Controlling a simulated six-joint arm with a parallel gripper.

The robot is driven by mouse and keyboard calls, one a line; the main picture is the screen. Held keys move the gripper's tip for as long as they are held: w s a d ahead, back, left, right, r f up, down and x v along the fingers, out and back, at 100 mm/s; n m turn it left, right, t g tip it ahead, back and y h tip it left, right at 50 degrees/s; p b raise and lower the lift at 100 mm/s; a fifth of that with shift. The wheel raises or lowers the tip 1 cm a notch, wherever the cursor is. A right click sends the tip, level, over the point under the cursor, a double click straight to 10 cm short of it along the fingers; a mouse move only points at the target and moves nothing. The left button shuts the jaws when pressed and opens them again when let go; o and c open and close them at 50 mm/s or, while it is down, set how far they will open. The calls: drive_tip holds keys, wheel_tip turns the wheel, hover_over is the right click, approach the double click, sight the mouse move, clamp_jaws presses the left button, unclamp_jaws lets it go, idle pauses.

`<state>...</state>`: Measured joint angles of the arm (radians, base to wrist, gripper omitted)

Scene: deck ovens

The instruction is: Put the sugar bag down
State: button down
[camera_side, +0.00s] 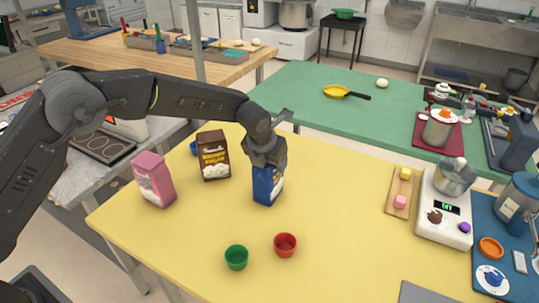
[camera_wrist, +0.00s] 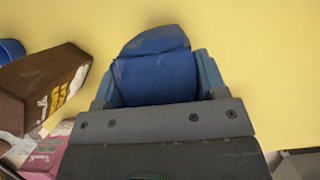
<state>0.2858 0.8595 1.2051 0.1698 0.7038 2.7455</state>
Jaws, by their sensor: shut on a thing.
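My gripper (camera_side: 268,155) points down over the yellow table and is shut on a blue bag (camera_side: 268,186), the sugar bag. The bag is upright, with a white and yellow print low on its side. I cannot tell whether its base touches the table. In the wrist view, the blue bag (camera_wrist: 157,75) sits between the two fingers, its folded top toward the camera. Its lower part is hidden there.
A brown bag (camera_side: 213,156) stands left of the blue bag, a pink bag (camera_side: 153,181) farther left. A green cup (camera_side: 236,257) and red cup (camera_side: 285,245) stand in front. A board (camera_side: 399,193) and scale (camera_side: 444,212) are right. The yellow tabletop (camera_side: 335,200) between is clear.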

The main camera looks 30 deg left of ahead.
drive_tip(key=shift+c, duration=0.8)
unclamp_jaws()
drive_tip(key=shift+f, duration=0.15)
